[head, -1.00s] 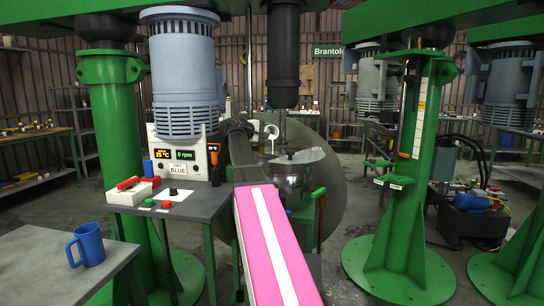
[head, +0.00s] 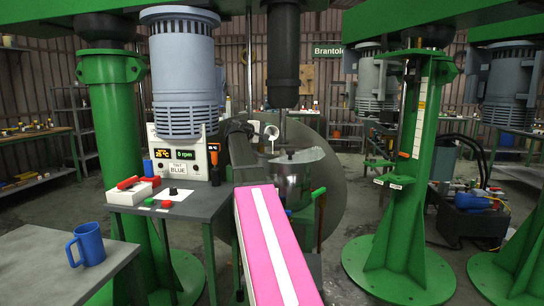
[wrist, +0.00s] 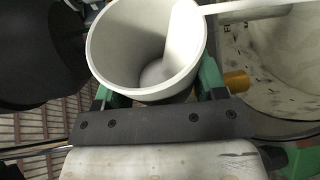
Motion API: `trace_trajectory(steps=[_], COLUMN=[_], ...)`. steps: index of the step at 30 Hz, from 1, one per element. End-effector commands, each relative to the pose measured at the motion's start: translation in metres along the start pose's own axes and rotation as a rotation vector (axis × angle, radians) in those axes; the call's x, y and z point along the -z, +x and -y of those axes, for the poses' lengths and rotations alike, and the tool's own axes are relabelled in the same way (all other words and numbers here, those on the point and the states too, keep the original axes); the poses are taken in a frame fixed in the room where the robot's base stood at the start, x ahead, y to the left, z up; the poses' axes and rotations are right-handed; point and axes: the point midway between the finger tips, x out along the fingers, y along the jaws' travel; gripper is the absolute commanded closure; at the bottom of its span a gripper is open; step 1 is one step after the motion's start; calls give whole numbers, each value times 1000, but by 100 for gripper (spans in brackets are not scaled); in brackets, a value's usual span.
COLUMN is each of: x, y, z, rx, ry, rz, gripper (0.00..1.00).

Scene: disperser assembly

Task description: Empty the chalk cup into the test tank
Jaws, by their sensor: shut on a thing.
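The white chalk cup (wrist: 105,40) is tipped on its side between the green fingers of my gripper (wrist: 162,88), which is shut on it. White chalk lies along the right inner wall in the wrist view, and a thin white stream runs off the lip to the right. In the head view the cup (head: 258,127) is small, beyond my dark wrist, with the white stream falling below it. The metal test tank (head: 289,188) stands under the cup. In the wrist view the tank's round opening (wrist: 290,65) shows at the right, pale with dark specks.
The mixer shaft (head: 284,60) comes down over the tank. A control box (head: 170,170) reading 0 rpm stands on a small table (head: 195,205) to the left. A blue mug (head: 87,245) sits on the grey table at lower left. A green column (head: 408,180) stands right.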

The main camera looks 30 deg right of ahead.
Motion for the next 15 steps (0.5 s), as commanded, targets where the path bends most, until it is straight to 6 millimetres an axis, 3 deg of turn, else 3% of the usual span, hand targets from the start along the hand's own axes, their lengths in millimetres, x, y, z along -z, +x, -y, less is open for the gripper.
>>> trace_trajectory(steps=[15], x=[-1], y=[0], z=[1], rx=[-11], ry=[25], rz=[-4], gripper=[63])
